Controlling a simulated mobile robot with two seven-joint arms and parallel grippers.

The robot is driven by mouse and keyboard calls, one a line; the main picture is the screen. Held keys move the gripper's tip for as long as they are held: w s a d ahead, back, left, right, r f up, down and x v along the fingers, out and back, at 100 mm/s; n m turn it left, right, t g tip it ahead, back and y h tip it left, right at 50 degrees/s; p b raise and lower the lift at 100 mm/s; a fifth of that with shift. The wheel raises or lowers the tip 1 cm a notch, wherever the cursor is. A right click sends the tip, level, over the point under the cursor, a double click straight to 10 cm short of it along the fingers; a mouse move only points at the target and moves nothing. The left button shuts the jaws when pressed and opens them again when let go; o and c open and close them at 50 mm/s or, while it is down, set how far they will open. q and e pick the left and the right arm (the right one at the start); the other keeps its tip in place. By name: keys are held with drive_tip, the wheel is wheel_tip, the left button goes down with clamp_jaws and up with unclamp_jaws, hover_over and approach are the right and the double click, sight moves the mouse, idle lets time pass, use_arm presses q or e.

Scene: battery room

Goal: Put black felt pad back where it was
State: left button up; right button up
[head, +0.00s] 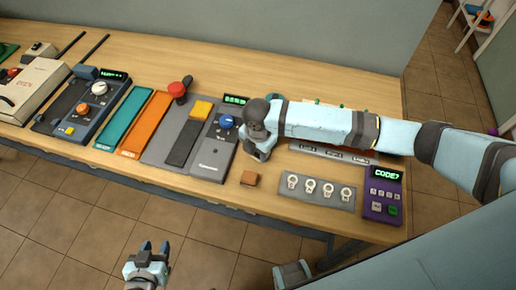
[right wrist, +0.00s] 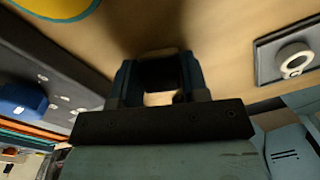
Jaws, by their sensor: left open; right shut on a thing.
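My right gripper (head: 258,152) is low over the table, just right of the grey panel with the blue knob. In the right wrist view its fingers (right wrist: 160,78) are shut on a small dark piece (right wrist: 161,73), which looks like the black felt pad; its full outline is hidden. In the head view the hand and arm cover the held piece. My left gripper (head: 153,247) is open and empty, in front of the table over the floor.
Grey panels with a blue knob (head: 226,121) and yellow button (head: 202,108) stand left. Bare wood lies behind the panels.

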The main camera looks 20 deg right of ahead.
drive_tip(key=o, duration=0.8)
drive_tip(key=shift+o, duration=0.2)
wheel_tip(320, 180, up, 12)
drive_tip(key=shift+b, duration=0.3)
drive_tip(key=shift+r, duration=0.1)
